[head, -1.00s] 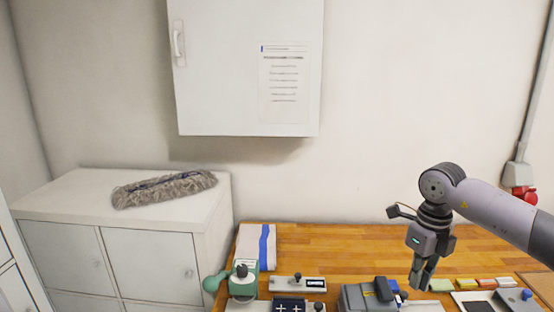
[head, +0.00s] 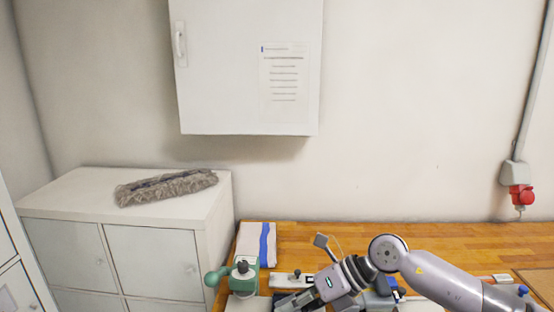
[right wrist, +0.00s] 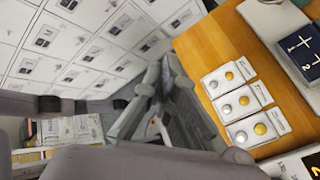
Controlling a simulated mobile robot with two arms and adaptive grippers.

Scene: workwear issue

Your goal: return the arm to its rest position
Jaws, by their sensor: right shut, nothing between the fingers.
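My right arm (head: 435,277) comes in from the right, low over the wooden bench. My right gripper (head: 300,300) points down and to the left, above the small items at the bench's front edge. It is shut and empty. In the right wrist view its fingers (right wrist: 160,85) meet with nothing between them. My left gripper is not in view.
A green device (head: 243,277) and a folded white towel with a blue stripe (head: 257,244) lie left of my right gripper. A white wall cabinet (head: 248,70) hangs above. The wrist view shows cards with round discs (right wrist: 243,102) and white lockers (right wrist: 85,45).

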